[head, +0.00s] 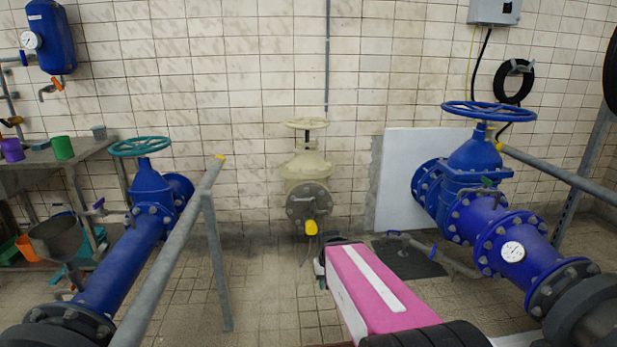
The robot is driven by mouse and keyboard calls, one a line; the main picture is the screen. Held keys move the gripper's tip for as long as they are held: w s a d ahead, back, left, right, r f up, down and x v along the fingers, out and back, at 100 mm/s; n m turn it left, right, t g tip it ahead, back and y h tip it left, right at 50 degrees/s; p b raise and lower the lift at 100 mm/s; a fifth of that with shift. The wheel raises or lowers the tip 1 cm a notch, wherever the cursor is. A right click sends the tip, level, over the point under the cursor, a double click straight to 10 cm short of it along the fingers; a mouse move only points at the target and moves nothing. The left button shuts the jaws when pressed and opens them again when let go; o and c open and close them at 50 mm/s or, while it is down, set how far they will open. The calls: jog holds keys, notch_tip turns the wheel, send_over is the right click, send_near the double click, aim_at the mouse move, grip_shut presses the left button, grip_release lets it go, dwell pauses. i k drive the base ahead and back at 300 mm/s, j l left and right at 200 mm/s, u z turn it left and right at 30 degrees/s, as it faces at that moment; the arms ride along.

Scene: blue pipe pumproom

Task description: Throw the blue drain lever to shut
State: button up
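A small blue lever (433,251) sits on a thin grey side pipe (455,263) low beside the right blue pipe; it looks like the drain lever. Its exact angle is too small to tell. Another small blue-purple lever (98,204) is on a stub at the left blue pipe. My pink and white arm reaches forward in the lower middle, left of the right-hand lever and apart from it in the picture. My gripper (321,268) barely shows at the arm's far end; its fingers are mostly hidden, and I see nothing held.
The right blue pipe (470,215) carries a blue handwheel (489,111) and a gauge (512,251). A beige valve (306,170) stands at the back wall. A grey handrail (182,232) crosses the left. Open tiled floor lies between the handrail and my arm.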

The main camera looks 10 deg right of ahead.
aim_at(433, 252)
jog(key=i+z, duration=0.2)
jog(key=i, duration=0.45)
jog(key=i+z, duration=0.2)
jog(key=i, duration=0.4)
jog(key=i+j+z, duration=0.25)
jog(key=i, duration=0.4)
